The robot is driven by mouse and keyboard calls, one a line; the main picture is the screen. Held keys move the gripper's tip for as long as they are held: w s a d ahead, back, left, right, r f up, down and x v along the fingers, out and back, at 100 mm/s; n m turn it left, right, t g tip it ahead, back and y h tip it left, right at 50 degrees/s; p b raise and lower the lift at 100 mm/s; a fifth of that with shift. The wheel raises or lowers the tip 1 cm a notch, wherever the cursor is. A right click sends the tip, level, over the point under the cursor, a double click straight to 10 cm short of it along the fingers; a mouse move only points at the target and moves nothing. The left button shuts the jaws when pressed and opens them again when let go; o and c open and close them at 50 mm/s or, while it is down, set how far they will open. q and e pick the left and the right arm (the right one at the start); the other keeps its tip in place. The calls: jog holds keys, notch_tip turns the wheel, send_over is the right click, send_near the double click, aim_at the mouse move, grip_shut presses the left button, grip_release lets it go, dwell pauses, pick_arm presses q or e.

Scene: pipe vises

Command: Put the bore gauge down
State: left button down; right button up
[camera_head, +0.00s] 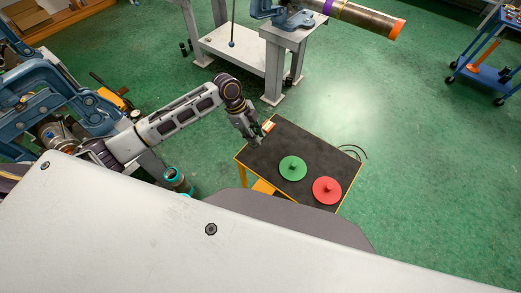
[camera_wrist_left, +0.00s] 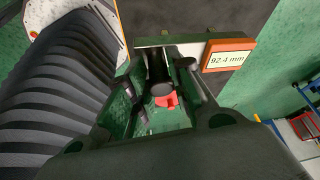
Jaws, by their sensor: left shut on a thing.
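My left gripper (camera_head: 257,139) is at the far left corner of a small black-topped table (camera_head: 321,156). It is shut on the bore gauge. The gauge's orange-framed display (camera_head: 268,126) shows beside the fingers in the head view. In the left wrist view the display (camera_wrist_left: 229,56) reads 92.4 mm, and a dark cylindrical part (camera_wrist_left: 161,88) sits between the fingers. The gauge's lower end is hidden, so I cannot tell whether it touches the tabletop. My right gripper is not in view.
A green disc (camera_head: 293,168) and a red disc (camera_head: 327,190) lie on the table, with bare black surface around them. A pipe (camera_head: 366,20) is held in a blue vise (camera_head: 283,15) on a grey stand behind. A blue cart (camera_head: 490,75) stands far right.

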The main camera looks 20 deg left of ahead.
pick_arm(q)
jog(key=shift+f, duration=3.05)
jog(key=shift+f, duration=1.9)
jog(key=c, duration=1.3)
grip_release()
jog(key=shift+f, duration=0.1)
jog(key=shift+v, duration=6.1)
